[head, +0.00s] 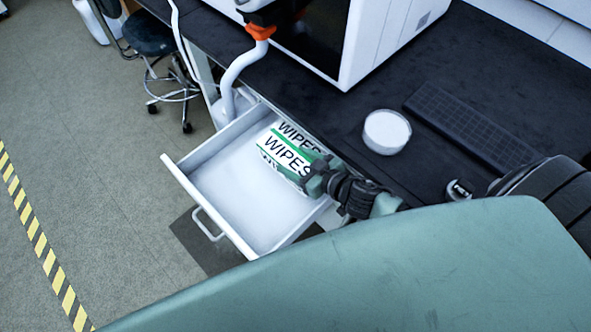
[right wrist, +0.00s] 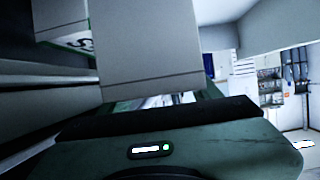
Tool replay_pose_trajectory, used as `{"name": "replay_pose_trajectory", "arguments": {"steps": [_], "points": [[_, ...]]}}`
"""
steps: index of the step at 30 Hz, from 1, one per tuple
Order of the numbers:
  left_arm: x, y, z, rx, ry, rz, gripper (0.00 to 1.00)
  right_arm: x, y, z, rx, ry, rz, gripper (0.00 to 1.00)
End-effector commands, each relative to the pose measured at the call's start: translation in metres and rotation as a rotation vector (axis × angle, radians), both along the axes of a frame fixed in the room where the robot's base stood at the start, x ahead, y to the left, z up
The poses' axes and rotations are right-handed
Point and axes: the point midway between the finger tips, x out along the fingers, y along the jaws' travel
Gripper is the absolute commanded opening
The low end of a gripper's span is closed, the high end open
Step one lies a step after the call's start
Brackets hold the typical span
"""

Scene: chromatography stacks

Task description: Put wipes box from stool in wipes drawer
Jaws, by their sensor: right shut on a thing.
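The wipes drawer (head: 235,195) is pulled open under the dark bench; its front has a white handle. A white and green wipes box (head: 284,152) is in my right gripper (head: 317,179), over or in the drawer's back right part. A second wipes box (head: 300,133) shows partly behind it. I cannot tell whether the held box touches the drawer floor. In the right wrist view, the pale side of the held box (right wrist: 150,50) fills the middle, and the other box (right wrist: 62,20) shows at the upper left. My left gripper is not in view.
The stool (head: 150,35) stands at the upper left with nothing visible on its seat. A white round dish (head: 387,131) and a keyboard (head: 468,128) lie on the bench (head: 400,75). A white curved pipe (head: 238,70) rises by the drawer's back corner. The drawer's front left is empty.

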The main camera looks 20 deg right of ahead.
Motion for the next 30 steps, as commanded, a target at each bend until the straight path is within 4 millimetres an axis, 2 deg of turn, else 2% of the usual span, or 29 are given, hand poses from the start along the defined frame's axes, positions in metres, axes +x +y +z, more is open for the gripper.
{"name": "replay_pose_trajectory", "arguments": {"steps": [9,18,30], "points": [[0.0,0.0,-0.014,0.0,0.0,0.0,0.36,0.0,0.0,-0.041,0.001,-0.001,0.0,0.16],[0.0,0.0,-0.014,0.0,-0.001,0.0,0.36,0.0,0.001,-0.043,0.0,-0.002,0.001,0.16],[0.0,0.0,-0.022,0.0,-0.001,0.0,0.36,0.001,0.0,-0.055,-0.001,-0.001,0.0,0.16]]}}
